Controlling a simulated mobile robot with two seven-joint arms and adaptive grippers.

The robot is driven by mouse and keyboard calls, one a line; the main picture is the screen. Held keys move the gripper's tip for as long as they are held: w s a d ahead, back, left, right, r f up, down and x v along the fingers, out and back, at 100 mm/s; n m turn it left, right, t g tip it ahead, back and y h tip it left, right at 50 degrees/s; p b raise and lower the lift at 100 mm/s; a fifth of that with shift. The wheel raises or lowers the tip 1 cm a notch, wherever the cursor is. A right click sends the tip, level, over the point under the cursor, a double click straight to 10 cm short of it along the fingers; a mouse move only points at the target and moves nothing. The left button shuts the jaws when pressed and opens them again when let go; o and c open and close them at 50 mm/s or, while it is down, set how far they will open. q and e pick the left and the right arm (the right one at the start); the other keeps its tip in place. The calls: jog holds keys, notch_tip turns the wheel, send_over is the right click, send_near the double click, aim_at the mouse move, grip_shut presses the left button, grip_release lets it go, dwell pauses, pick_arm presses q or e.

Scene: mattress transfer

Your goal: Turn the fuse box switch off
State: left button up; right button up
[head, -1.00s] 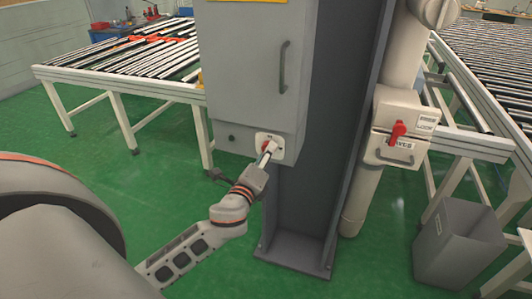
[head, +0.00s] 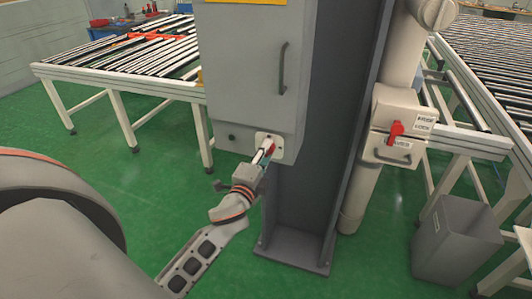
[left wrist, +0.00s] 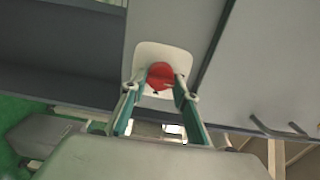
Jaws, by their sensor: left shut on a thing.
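The fuse box (head: 245,65) is a grey cabinet on a dark steel column. Near its bottom edge is a pale switch plate (head: 282,154) with a red rotary switch (head: 272,148). My left gripper (head: 265,151) is at the switch, its fingers reaching up from below. In the left wrist view, the round red switch (left wrist: 160,75) sits between the two fingertips, in front of the plate (left wrist: 172,53). The fingers are shut on it and partly cover its sides. The switch's markings are too small to read. My right gripper is not in view.
A second red handle (head: 396,131) is on a pale box (head: 405,108) right of the column. A roller table (head: 125,82) stands behind on the left, another conveyor (head: 490,60) on the right. A grey bin (head: 455,240) stands at lower right.

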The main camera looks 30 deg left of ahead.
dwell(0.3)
pick_arm(q)
jog(key=o, duration=1.1)
jog(key=v, duration=1.2)
jog(key=s+d+f+n+g+h, duration=0.2)
jog(key=s+d+f+n, duration=0.1)
jog(key=f, duration=0.6)
jog(key=s+d+f+n+g+h, duration=0.2)
jog(key=s+d+f+n, duration=0.2)
jog(key=f, duration=0.5)
jog(key=s+d+f+n+g+h, duration=0.2)
jog(key=s+d+f+n+h, duration=0.1)
jog(key=s+d+f, duration=0.2)
jog(key=shift+s+d+f+n+g, duration=0.15)
jog(key=shift+d+f, duration=0.2)
jog(key=shift+f, duration=0.3)
jog(key=shift+s+d+f+n+g, duration=0.1)
jog(key=shift+d+f, duration=0.2)
jog(key=shift+f, duration=0.35)
jog(key=shift+s+d+f+n+g, duration=0.15)
jog(key=shift+d+f, duration=0.2)
jog(key=shift+f, duration=0.35)
